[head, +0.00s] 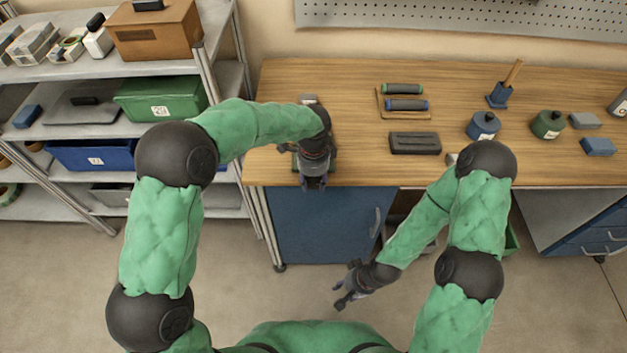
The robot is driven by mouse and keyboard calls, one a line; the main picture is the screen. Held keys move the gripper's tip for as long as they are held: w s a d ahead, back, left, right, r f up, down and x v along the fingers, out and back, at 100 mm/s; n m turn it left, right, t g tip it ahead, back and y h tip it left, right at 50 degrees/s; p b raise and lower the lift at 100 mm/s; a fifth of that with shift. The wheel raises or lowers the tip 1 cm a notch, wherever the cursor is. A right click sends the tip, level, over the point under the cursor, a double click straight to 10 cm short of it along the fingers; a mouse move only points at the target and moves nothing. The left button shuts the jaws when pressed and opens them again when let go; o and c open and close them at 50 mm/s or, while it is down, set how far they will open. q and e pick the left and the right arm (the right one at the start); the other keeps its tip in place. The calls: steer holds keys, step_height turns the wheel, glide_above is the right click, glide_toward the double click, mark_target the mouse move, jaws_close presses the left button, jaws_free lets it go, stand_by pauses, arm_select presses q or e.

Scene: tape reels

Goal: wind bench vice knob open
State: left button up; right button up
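The bench vice (309,99) appears to be at the left front part of the wooden bench, mostly hidden under my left forearm and wrist; only a small grey piece and bits of dark green show around them. Its knob cannot be made out. My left gripper (315,184) is at the bench's front edge, over the vice's near end, with its fingers pointing toward me. Whether the fingers are open or touch the knob cannot be told. My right gripper (341,294) is in front of the bench, low over the floor, with its fingers apart and empty.
The wooden bench top (350,162) holds a dark grey block (414,143), a tray with two rolls (405,104), and several bottles and small boxes at the right. A blue cabinet (325,228) stands below. A loaded shelf rack (75,73) is at the left.

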arm_select(q)
steer(key=c, duration=0.5)
steer(key=shift+a+h+p, duration=0.15)
steer(key=shift+h+p, duration=0.4)
steer(key=shift+h, duration=1.15)
steer(key=shift+f+h+b, duration=0.2)
steer(key=shift+h+b, duration=0.7)
steer(key=shift+b, duration=0.25)
steer(key=shift+h+b, duration=0.6)
steer(key=shift+b, duration=0.5)
steer(key=shift+r+h+b, duration=0.1)
steer(key=shift+h+b, duration=0.2)
steer(key=shift+b, duration=0.25)
